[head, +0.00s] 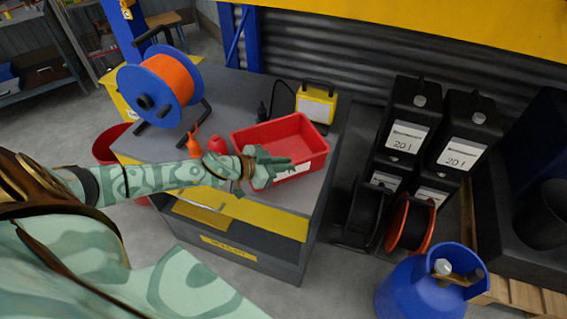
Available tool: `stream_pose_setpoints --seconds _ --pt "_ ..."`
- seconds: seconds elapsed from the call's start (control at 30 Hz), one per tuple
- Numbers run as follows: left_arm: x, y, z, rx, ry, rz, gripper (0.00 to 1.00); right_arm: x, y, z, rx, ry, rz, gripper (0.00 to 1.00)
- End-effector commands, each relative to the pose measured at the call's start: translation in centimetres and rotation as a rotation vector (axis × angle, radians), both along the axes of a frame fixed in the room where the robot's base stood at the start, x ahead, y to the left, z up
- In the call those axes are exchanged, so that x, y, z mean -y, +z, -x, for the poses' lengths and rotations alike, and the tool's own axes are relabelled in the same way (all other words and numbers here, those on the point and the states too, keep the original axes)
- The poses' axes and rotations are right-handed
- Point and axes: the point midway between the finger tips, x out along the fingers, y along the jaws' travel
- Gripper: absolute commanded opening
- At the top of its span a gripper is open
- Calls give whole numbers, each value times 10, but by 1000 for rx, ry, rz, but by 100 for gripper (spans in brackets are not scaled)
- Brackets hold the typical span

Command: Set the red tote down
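The red tote (303,143) is an open rectangular box with a white label on its front. It is at the right part of the grey bench top (245,88); I cannot tell whether its base touches the top or is slightly above it. My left gripper (272,167) is at the tote's left front wall, with its fingers overlapping that wall and the tote's near corner. Whether the fingers are shut on the wall cannot be made out. My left forearm crosses the bench's front left and hides part of it. My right gripper is not in view.
A blue and orange cable reel (160,86) stands at the bench's left. A yellow lamp (316,103) is behind the tote. Black canisters (408,125) and a blue gas cylinder (415,290) stand right of the bench.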

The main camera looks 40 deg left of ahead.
Motion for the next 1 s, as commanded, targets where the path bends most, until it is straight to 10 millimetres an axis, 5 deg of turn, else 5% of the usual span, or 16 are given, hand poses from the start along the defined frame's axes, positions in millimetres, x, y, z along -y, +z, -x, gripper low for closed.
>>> stream_pose_setpoints --seconds 0.43,1.0 --pt "-3 6 5 -1 0 -1 25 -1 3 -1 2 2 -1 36" --pt "-50 47 90 -2 0 1 25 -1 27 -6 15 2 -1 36"
